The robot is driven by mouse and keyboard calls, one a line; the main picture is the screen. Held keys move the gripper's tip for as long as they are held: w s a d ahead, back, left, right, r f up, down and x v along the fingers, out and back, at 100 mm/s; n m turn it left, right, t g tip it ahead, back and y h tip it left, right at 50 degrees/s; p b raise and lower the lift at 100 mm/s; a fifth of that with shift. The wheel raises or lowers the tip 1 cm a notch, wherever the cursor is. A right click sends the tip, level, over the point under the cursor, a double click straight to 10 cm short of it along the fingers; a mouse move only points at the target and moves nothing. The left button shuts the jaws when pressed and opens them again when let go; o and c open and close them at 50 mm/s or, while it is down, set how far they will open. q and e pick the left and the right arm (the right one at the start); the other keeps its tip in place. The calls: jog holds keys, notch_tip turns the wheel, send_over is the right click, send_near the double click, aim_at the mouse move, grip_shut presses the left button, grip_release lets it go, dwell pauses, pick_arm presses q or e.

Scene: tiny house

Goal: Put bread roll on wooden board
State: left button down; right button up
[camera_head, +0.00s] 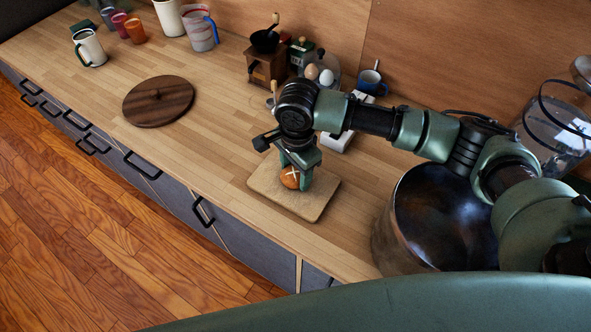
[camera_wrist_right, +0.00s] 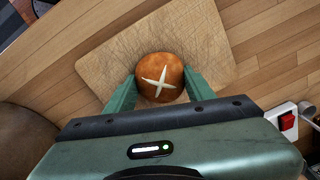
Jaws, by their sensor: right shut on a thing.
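The bread roll (camera_head: 290,178) is round and brown with a pale cross cut on top. It also shows in the right wrist view (camera_wrist_right: 160,77). My right gripper (camera_head: 296,178) points down with its two green fingers on either side of the roll, shut on it. The wooden board (camera_head: 264,187) is a light rectangular board on the counter. It lies directly under the roll, and its scratched surface shows in the right wrist view (camera_wrist_right: 108,68). I cannot tell whether the roll touches the board. My left gripper is not in view.
A dark round lid-like board (camera_head: 158,101) lies on the counter to the left. A large dark metal pot (camera_head: 437,220) stands close to the right of the board. The counter left of the board is clear.

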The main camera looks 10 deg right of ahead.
aim_at(297, 173)
jog(key=o, duration=1.4)
jog(key=shift+c, duration=0.2)
jog(key=shift+r, duration=0.1)
notch_tip(297, 173, up, 12)
jog(key=b, duration=0.2)
jog(key=shift+s, duration=0.15)
jog(key=shift+d, duration=0.1)
